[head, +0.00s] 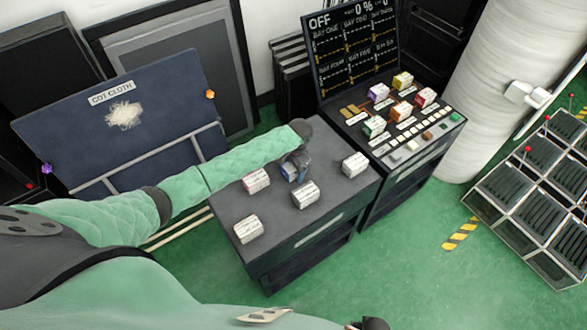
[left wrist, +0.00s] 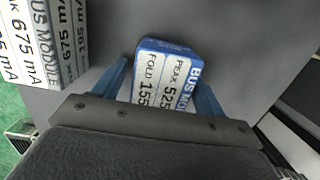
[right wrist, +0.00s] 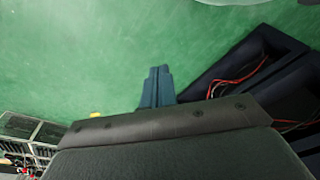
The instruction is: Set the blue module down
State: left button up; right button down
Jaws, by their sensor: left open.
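The blue module (head: 289,174) is a small box with blue sides and a white printed label. It appears to sit on the dark grey table top (head: 335,205), partly hidden by my left gripper (head: 295,165). In the left wrist view the module (left wrist: 165,78) lies between the two blue fingers of my left gripper (left wrist: 162,82). The fingers are apart, with a gap visible at the module's left side; contact on the right side is hard to tell. My right gripper (right wrist: 158,72) has its fingers together, empty, above green floor.
White-labelled modules stand around it on the table: one at left (head: 256,181), one in front (head: 305,194), one at right (head: 355,165), one near the front edge (head: 248,229). Behind stands a console (head: 400,120) with coloured modules and a display board (head: 352,50). A rack (head: 530,190) stands at right.

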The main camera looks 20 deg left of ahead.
pick_arm(q)
jog(key=shift+w+r, duration=0.1)
jog(key=shift+r, duration=0.45)
jog(key=r, duration=0.3)
jog(key=r+b, duration=0.1)
jog(key=r, duration=0.2)
jog(key=w+r+b, duration=0.1)
jog(key=r, duration=0.2)
jog(key=shift+d+r, duration=0.4)
jog(key=shift+r+b, duration=0.3)
jog(key=shift+r, duration=0.35)
pick_arm(e)
notch_tip(320, 180, up, 8)
jog(key=w+a, duration=0.1)
jog(key=shift+w+a+f, duration=0.2)
jog(key=shift+a+f, duration=0.05)
jog(key=shift+a, duration=0.05)
